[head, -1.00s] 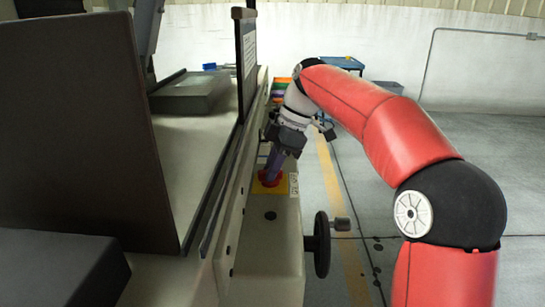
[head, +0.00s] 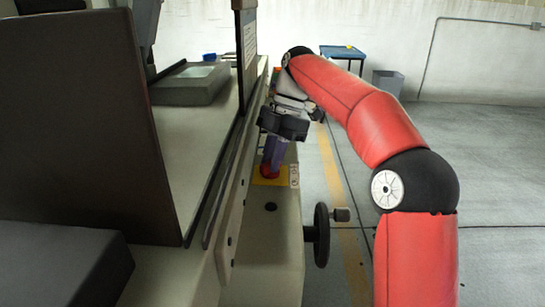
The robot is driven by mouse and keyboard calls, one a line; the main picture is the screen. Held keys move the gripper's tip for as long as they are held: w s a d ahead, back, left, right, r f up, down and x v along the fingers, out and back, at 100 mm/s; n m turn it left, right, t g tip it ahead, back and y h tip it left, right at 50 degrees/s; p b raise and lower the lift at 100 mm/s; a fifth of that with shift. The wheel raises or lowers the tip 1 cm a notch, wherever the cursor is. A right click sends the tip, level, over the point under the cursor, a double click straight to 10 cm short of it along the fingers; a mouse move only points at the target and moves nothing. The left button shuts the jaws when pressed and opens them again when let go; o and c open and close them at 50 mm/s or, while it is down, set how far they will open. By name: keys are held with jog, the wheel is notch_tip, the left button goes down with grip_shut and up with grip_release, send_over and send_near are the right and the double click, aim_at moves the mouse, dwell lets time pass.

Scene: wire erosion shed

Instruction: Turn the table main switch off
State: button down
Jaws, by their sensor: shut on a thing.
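The table main switch is a red rotary knob (head: 269,172) on a yellow plate (head: 268,182). It sits on the front ledge of the grey machine, just left of a small white label. My gripper (head: 272,162) comes down on the knob from behind and above, its purple fingers shut on it. The fingers and the dark gripper body hide much of the knob, so its exact turn position cannot be read.
A black handwheel (head: 321,235) with a crank sticks out right of the ledge. A dark panel (head: 95,120) and a tall upright guard stand left of the switch. A blue-topped cart (head: 342,53) and a grey bin (head: 388,82) stand far back. The floor at right is open.

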dwell(0.3)
jog(key=c, duration=1.4)
grip_release()
jog(key=shift+o, duration=0.2)
